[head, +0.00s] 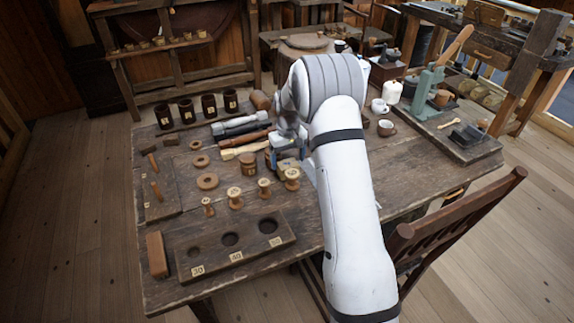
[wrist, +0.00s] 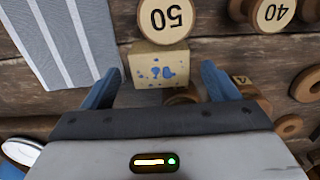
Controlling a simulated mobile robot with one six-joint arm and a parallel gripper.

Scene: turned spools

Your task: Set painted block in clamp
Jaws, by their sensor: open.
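The painted block (wrist: 158,72), pale yellow with blue paint spots, lies on the table just below and between my gripper's fingers in the wrist view. My gripper (wrist: 160,88) is open, one blue finger on each side of the block, with gaps showing. In the head view my gripper (head: 286,157) is low over the table behind the row of spools, and my arm hides part of that area. The clamp (head: 428,92), a green vise, stands on a board at the right of the table, far from my gripper.
A spool marked 50 (wrist: 165,18) stands against the block's far side in the wrist view. A spool marked 40 (wrist: 272,12) is beside it. A striped grey cloth (wrist: 62,40) lies left. Cups (head: 386,128) and a white jar (head: 392,92) stand between my gripper and the clamp.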

